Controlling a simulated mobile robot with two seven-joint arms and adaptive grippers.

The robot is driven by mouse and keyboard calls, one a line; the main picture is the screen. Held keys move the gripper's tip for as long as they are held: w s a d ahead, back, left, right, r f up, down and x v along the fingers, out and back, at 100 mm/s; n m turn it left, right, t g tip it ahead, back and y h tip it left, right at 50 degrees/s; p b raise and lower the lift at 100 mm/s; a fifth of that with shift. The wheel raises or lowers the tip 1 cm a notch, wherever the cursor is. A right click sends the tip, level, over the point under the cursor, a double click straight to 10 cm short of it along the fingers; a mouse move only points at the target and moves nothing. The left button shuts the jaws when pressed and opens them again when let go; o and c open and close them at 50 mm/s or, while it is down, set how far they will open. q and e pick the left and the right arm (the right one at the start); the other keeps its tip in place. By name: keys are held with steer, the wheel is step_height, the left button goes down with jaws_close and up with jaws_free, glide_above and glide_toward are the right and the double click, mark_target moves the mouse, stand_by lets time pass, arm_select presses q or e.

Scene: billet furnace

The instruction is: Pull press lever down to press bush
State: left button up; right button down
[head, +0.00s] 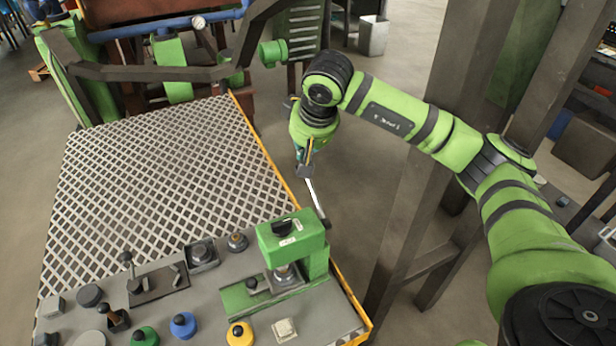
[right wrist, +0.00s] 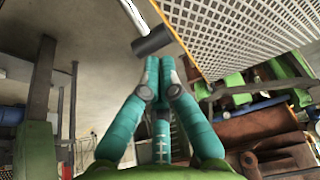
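The green press (head: 292,243) stands at the near right corner of the workbench, with a metal ram above its base. A bush under the ram cannot be made out clearly. The press lever (head: 314,196) is a thin light rod rising from the press's right side toward my right gripper (head: 304,168). In the right wrist view, the lever's dark cylindrical grip (right wrist: 153,41) lies just beyond the fingertips of my right gripper (right wrist: 160,62). These fingertips are together, with no clear gap; I cannot tell whether they touch the grip. My left gripper is out of view.
The workbench (head: 160,180) has a white lattice top and a yellow edge. Blue (head: 183,325), green (head: 144,337) and yellow (head: 239,335) buttons and small levers fill its near panel. A brown steel post (head: 415,215) stands right of the press. Green machinery stands behind.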

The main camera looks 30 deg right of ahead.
steer(key=shift+f+b, duration=0.5)
steer(key=shift+f, duration=0.15)
steer(key=shift+f+b, duration=0.3)
steer(key=shift+b, duration=0.05)
steer(key=shift+w+f+b, duration=0.2)
steer(key=shift+f+b, duration=0.25)
steer(key=shift+b, duration=0.05)
stand_by(0.4)
steer(key=shift+w+f, duration=0.15)
steer(key=shift+f, duration=0.15)
steer(key=shift+b, duration=0.35)
